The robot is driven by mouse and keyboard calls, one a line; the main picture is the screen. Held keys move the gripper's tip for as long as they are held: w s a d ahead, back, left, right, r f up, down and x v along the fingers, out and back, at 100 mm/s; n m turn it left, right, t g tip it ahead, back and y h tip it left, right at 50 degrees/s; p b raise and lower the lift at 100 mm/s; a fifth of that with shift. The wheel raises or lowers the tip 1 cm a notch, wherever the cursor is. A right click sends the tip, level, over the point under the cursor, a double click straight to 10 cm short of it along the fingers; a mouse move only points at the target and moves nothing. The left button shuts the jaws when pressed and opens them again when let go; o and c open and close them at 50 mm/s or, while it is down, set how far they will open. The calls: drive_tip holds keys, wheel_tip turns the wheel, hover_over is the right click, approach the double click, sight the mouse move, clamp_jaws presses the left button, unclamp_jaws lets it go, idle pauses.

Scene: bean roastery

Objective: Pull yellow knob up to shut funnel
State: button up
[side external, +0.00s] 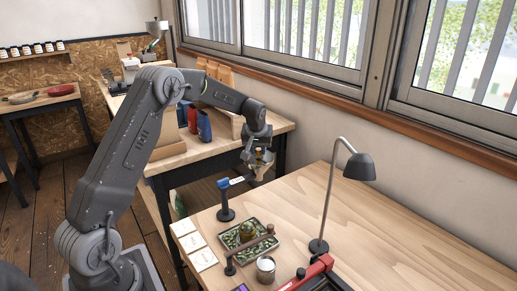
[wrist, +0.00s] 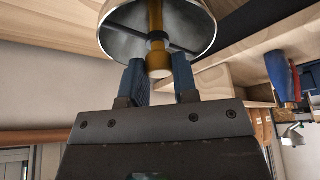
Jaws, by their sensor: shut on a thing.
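The metal funnel (side external: 262,170) hangs beyond the left end of the near table in the side view. In the wrist view the funnel (wrist: 112,38) is a shiny round bowl with a dark crossbar inside. The yellow knob (wrist: 158,58) is a stubby cylinder on a yellow rod at the funnel's centre. It shows small and partly covered in the side view. My gripper (wrist: 160,80) has its two blue fingertips on either side of the knob and is shut on it. The funnel's lower opening is not clear in either view.
A blue-headed stand (side external: 225,200), a tray of green beans (side external: 228,243), a small jar (side external: 265,268) and a desk lamp (side external: 358,167) stand on the near table. The table's right side is clear.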

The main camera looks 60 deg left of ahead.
clamp_jaws()
drive_tip(key=shift+r, duration=0.9)
drive_tip(key=o, duration=0.6)
unclamp_jaws()
drive_tip(key=shift+c, duration=0.2)
drive_tip(key=v, duration=1.3)
drive_tip(key=shift+r, duration=0.35)
drive_tip(key=shift+s+d, duration=0.15)
